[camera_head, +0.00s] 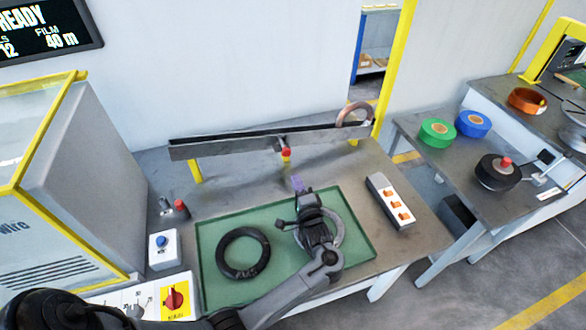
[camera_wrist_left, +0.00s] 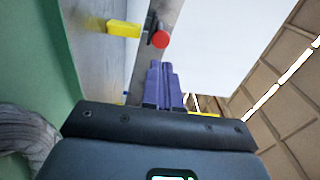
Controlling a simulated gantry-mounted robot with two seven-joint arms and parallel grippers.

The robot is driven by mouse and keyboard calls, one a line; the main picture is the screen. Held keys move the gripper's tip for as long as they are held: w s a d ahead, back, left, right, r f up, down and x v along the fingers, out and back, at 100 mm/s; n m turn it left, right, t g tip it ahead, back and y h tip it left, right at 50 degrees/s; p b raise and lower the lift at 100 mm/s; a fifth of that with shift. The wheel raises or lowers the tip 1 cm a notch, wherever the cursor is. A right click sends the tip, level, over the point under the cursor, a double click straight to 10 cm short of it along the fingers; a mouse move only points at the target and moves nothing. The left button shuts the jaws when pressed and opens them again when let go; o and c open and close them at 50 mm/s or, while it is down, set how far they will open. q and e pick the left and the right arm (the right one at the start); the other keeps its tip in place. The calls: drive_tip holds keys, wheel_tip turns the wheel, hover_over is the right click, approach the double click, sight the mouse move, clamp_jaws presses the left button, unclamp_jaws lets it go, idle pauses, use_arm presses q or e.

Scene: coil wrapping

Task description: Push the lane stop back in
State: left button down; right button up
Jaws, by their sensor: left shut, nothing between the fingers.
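The lane (camera_head: 230,143) is a long grey trough on yellow legs at the back of the workbench. The lane stop, with a red knob (camera_head: 286,152) on a dark rod, sticks out from its front side near the middle. In the left wrist view the red knob (camera_wrist_left: 160,39) shows ahead of the fingers, on a dark body. My left gripper (camera_head: 297,184) is shut and empty, with purple fingers, in front of and below the knob, apart from it. The fingers (camera_wrist_left: 165,70) point toward the knob in the wrist view. My right gripper is not in view.
A copper-coloured coil (camera_head: 354,114) sits at the lane's right end. A black coil (camera_head: 243,253) lies on the green mat (camera_head: 208,240); a grey coil lies partly hidden under my left arm. A switch box (camera_head: 390,200) stands right. Bare bench lies between mat and lane.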

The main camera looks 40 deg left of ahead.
use_arm(q)
drive_tip(key=v, duration=0.4)
drive_tip(key=shift+d, duration=0.1)
idle(0.5)
